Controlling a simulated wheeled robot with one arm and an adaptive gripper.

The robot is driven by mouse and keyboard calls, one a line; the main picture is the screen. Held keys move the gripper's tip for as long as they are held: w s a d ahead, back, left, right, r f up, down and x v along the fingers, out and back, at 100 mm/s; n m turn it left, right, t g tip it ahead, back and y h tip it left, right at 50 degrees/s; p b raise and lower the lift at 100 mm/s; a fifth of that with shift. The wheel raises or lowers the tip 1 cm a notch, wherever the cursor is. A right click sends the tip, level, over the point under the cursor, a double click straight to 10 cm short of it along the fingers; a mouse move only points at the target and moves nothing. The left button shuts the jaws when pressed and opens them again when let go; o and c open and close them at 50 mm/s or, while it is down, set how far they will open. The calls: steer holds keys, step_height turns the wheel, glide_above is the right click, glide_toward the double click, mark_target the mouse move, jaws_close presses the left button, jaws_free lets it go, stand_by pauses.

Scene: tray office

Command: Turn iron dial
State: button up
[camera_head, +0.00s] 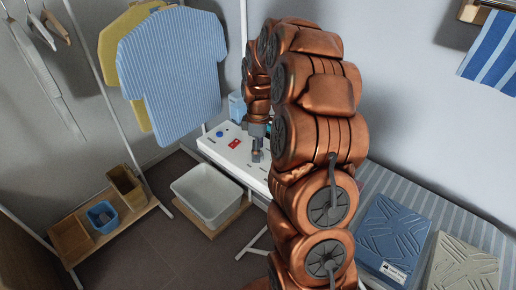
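My gripper (257,153) is small in the view and points down over a white panel (213,152). My copper-coloured arm covers the panel's right part. A small round blue knob (219,133) and a red piece (234,143) show on the panel, left of my gripper. I cannot tell whether the blue knob is the iron dial. A light blue object (237,107) stands behind the panel, partly hidden by my arm; I cannot tell whether it is the iron. Whether the fingers are apart or touch anything is too small to tell.
A white basin (207,192) stands below the panel on the left. A low wooden shelf (108,228) holds boxes and a blue container (102,215). Shirts (172,72) hang at upper left. A blue box (392,238) and a beige box (462,265) lie on a striped surface (450,218) at right.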

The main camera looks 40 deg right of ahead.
steer(key=shift+f, duration=0.45)
steer(key=c, duration=1.1)
steer(key=shift+c, duration=0.2)
